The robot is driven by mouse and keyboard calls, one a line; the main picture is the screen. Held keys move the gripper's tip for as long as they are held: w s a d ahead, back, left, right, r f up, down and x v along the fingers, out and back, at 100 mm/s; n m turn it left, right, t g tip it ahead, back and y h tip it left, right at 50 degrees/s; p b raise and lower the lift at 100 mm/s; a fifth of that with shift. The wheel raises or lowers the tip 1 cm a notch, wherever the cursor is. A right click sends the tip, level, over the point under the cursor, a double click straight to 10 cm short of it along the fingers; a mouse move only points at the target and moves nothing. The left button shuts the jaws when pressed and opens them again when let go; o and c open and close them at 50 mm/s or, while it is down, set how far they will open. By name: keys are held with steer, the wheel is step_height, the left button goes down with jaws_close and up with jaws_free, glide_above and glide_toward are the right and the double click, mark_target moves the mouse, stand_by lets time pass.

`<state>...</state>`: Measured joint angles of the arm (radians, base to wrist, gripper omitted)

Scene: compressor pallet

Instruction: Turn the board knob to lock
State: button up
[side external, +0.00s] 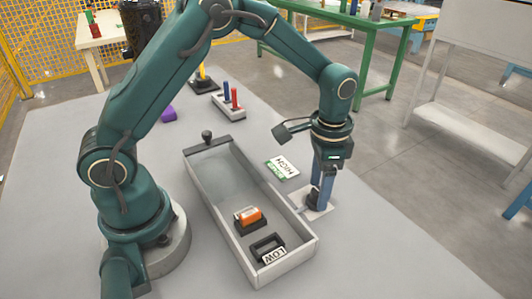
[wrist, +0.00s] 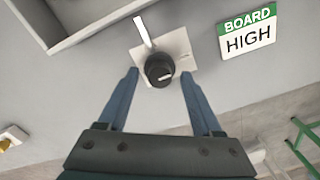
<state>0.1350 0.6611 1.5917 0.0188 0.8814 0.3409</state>
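The board knob (wrist: 159,70) is a round black knob on a white plate (wrist: 180,46) in the wrist view, with a small light mark on its top. A white bar (wrist: 143,32) reaches from beside the knob toward the grey tray. My gripper (wrist: 159,75) is open, with one blue finger on each side of the knob and a visible gap on both sides. In the side external view my gripper (side external: 322,185) points down over the plate, and its fingers partly cover the knob (side external: 313,198). No lock marking is readable.
A sign reading BOARD HIGH (wrist: 247,32) lies beside the plate. A long grey tray (side external: 291,263) stands close by, holding an orange part (side external: 248,215) and a black frame (side external: 267,246) by a LOW label (side external: 273,255). A rack with red and blue handles (side external: 229,108) stands farther back.

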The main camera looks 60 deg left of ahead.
steer(key=shift+r, duration=0.1)
steer(key=shift+r, duration=2.5)
steer(key=shift+w+r, duration=0.1)
steer(key=shift+r, duration=0.2)
steer(key=s+a+r+n+t, duration=0.1)
steer(key=s+r+t, duration=0.15)
steer(key=r, duration=0.25)
steer(key=s+a+r+n+t, duration=0.1)
steer(key=s+a+r, duration=0.15)
steer(key=r, duration=0.35)
steer(key=s+f+n+t, duration=0.2)
steer(key=s+f+n, duration=0.1)
steer(key=s, duration=0.8)
steer(key=shift+a+n, duration=0.3)
